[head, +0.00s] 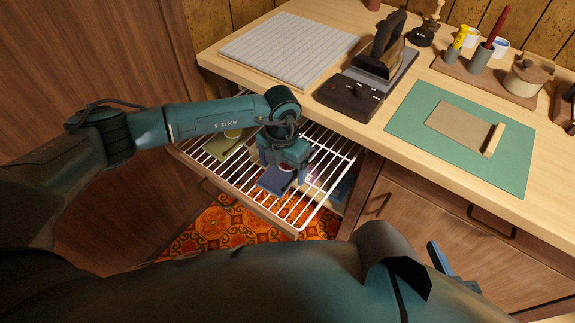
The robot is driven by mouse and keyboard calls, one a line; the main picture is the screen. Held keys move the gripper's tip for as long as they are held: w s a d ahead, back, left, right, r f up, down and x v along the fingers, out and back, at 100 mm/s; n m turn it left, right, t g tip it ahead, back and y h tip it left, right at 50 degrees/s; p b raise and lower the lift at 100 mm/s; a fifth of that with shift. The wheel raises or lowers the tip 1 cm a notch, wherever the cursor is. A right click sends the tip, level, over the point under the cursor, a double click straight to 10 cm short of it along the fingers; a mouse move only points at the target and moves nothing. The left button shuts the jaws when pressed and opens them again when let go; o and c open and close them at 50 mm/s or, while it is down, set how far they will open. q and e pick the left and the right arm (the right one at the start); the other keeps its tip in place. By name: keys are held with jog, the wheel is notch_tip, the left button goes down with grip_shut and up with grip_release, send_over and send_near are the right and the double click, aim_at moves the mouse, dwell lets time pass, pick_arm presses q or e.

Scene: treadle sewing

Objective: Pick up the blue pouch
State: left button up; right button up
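The blue pouch (273,181) is a flat dark blue piece with a pale patch, on the white wire rack (318,196) of the pulled-out drawer. My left gripper (284,170) points down right over the pouch. Its fingers look spread apart, and the gripper hides the pouch's far part. Whether the fingers touch the pouch is not clear. My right gripper (440,258) shows only in part at the lower right, a blue finger behind my dark arm. Its opening is hidden.
An olive-green pouch (226,145) lies on the rack, left of the blue one. The countertop (333,110) above holds a grey ribbed pad (290,48), an iron (385,50) on a dark base, a green mat (495,168) and a tool holder. Patterned orange carpet (212,228) lies below.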

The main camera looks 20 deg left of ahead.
pick_arm(q)
jog(key=c, duration=0.8)
jog(key=shift+r, duration=0.15)
jog(key=shift+c, duration=0.2)
